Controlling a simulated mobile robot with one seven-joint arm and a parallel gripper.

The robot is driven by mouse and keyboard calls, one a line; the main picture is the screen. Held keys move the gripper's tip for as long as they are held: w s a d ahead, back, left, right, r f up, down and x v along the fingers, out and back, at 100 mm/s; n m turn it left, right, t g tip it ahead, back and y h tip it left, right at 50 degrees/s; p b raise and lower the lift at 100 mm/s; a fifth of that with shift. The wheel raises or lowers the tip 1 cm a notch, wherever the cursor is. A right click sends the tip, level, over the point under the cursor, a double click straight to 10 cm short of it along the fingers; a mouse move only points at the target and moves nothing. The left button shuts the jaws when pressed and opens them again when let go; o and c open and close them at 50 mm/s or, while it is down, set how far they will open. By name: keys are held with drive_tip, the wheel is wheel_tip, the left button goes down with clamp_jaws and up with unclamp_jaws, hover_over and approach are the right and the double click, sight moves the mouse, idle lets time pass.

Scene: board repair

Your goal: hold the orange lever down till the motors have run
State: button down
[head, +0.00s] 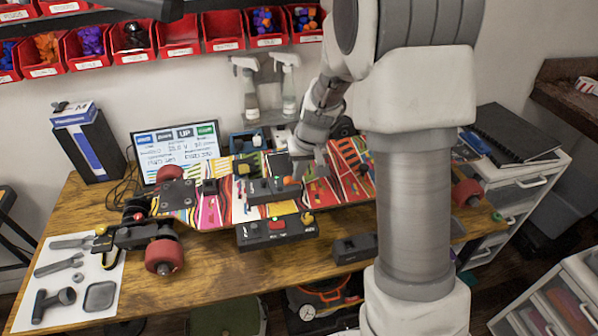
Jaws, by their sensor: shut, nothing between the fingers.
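A colourful striped longboard (212,212) lies upside down across the wooden workbench, its red wheels up. A dark control box (262,190) rests on its middle, with a small orange lever (288,181) near its right end. My gripper (309,174) reaches down from the upper right, its fingers closed and empty, just right of and very close to the orange lever. I cannot tell whether it touches or presses the lever. A second dark box (262,234) in front has a red button and an orange-yellow knob (307,218).
A lit screen (177,152) and a dark blue-and-white box (88,142) stand behind the board at left. Tools lie on a white mat (100,310) at front left. Spray bottles (287,85) stand at the back. A small dark block (355,248) sits at the bench's front edge.

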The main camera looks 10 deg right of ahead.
drive_tip(key=shift+s+a+f, duration=0.15)
drive_tip(key=shift+s+a, duration=0.05)
drive_tip(key=shift+a, duration=0.1)
idle(0.4)
drive_tip(key=shift+a+r+p, duration=0.2)
drive_tip(key=shift+a+p, duration=0.15)
drive_tip(key=shift+a, duration=0.35)
drive_tip(key=shift+r, duration=0.1)
drive_tip(key=shift+w+r+p, duration=0.1)
drive_tip(key=shift+r+p, duration=0.15)
drive_tip(key=shift+p, duration=0.05)
drive_tip(key=r+p, duration=0.2)
drive_tip(key=r, duration=0.1)
drive_tip(key=r+p, duration=0.1)
drive_tip(key=shift+d+r, duration=0.15)
drive_tip(key=shift+d, duration=0.1)
drive_tip(key=v, duration=0.9)
drive_tip(key=shift+r, duration=0.2)
